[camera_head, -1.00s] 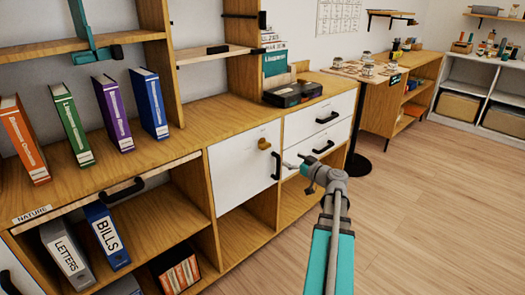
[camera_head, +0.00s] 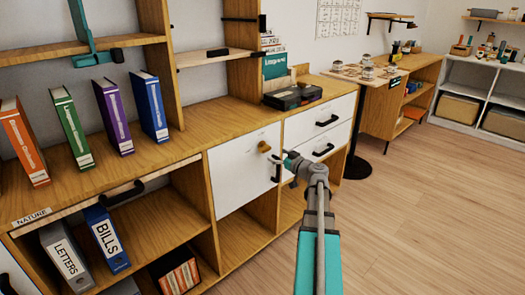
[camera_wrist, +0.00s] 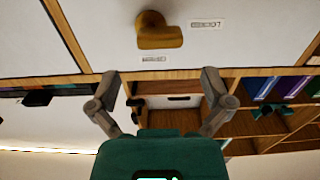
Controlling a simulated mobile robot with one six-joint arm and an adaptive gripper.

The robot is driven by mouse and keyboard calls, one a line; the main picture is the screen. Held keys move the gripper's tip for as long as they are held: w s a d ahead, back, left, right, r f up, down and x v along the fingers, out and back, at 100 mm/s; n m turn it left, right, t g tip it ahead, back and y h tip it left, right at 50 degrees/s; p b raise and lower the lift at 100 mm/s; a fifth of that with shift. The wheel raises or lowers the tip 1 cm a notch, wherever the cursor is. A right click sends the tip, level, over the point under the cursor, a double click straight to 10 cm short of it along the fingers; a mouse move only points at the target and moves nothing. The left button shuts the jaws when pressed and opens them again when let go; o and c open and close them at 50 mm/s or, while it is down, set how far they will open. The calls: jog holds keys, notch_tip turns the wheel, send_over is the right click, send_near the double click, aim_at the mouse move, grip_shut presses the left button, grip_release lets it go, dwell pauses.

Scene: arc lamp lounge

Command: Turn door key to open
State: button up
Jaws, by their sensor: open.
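The brass-coloured door key (camera_head: 264,147) is on the upper part of the white cabinet door (camera_head: 238,175). In the wrist view the key (camera_wrist: 160,36) is at the top centre, with its wide grip lying across the picture. One small label (camera_wrist: 208,23) is to its right and another (camera_wrist: 154,59) below it; their text is too small to read surely. My gripper (camera_head: 286,156) is just right of the key, near the door's black handle (camera_head: 276,169). In the wrist view my gripper (camera_wrist: 160,82) has its fingers spread, with nothing between them and the key beyond the tips.
White drawers (camera_head: 318,122) with black handles are right of the door. A black box (camera_head: 292,97) sits on the cabinet top (camera_head: 225,120). Open shelves with binders (camera_head: 106,238) are at the lower left. The wooden floor (camera_head: 430,215) at right is clear.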

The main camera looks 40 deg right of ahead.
aim_at(268, 150)
jog(key=w, duration=0.6)
jog(key=shift+w+a, duration=0.2)
jog(key=shift+a, duration=0.05)
